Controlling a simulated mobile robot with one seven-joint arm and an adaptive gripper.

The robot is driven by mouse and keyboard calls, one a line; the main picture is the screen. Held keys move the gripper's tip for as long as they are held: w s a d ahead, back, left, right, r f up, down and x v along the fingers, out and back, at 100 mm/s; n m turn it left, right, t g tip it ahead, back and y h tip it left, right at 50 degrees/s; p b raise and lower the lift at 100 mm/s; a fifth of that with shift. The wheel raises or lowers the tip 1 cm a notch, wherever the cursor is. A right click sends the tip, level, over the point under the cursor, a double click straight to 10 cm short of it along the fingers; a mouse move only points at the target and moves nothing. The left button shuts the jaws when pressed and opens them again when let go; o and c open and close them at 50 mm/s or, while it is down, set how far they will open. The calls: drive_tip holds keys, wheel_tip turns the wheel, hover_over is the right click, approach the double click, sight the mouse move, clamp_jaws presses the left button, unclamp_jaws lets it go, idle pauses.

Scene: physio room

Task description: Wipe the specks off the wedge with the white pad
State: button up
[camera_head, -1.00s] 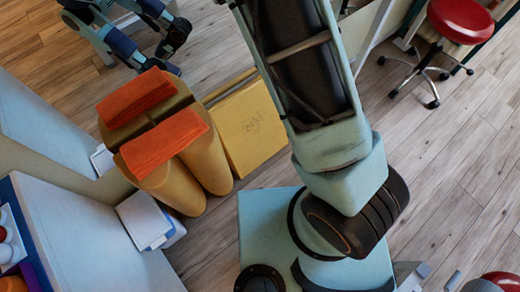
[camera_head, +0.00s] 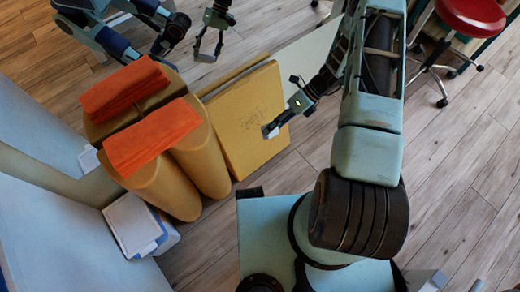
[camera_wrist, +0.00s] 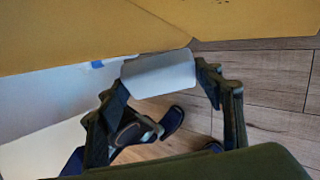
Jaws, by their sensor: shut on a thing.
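The wedge (camera_head: 268,88) is a yellow slab leaning by the tan rolls, with a small patch of dark specks (camera_head: 249,119) near its middle. My gripper (camera_head: 276,126) is shut on the white pad (camera_head: 269,131) and holds it in front of the wedge's right part, right of and below the specks. In the wrist view, the pad (camera_wrist: 160,73) sits between both fingers of my gripper (camera_wrist: 163,79), and the yellow wedge (camera_wrist: 240,18) fills the top. A few tiny dark marks show there at the top right. I cannot tell whether pad and wedge touch.
Tan rolls (camera_head: 188,171) with folded orange towels (camera_head: 153,136) stand just left of the wedge. A white box (camera_head: 133,224) is at the lower left. A red stool (camera_head: 472,16) stands at the upper right. Wooden floor (camera_head: 455,150) is open on the right.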

drive_tip(key=s+a+f+m+t+y+b, duration=0.1)
drive_tip(key=a+f+m+t+b, duration=0.1)
drive_tip(key=a+f+m+t, duration=0.3)
drive_tip(key=s+a+f+m+t+y+b, duration=0.1)
drive_tip(key=f+m+t+b, duration=0.15)
drive_tip(key=f, duration=0.45)
drive_tip(key=shift+w+a+f+b, duration=0.35)
drive_tip(key=shift+w+a+b, duration=0.15)
drive_tip(key=shift+w, duration=0.3)
drive_tip(key=shift+w+a+f+b, duration=0.4)
drive_tip(key=shift+w+b, duration=0.1)
drive_tip(key=shift+w, duration=0.3)
drive_tip(key=shift+w+a+f+b, duration=0.35)
drive_tip(key=shift+w+a+b, duration=0.15)
drive_tip(key=shift+w, duration=0.3)
drive_tip(key=shift+w+a+f, duration=0.25)
drive_tip(key=shift+w+a, duration=0.2)
drive_tip(key=shift+w, duration=0.25)
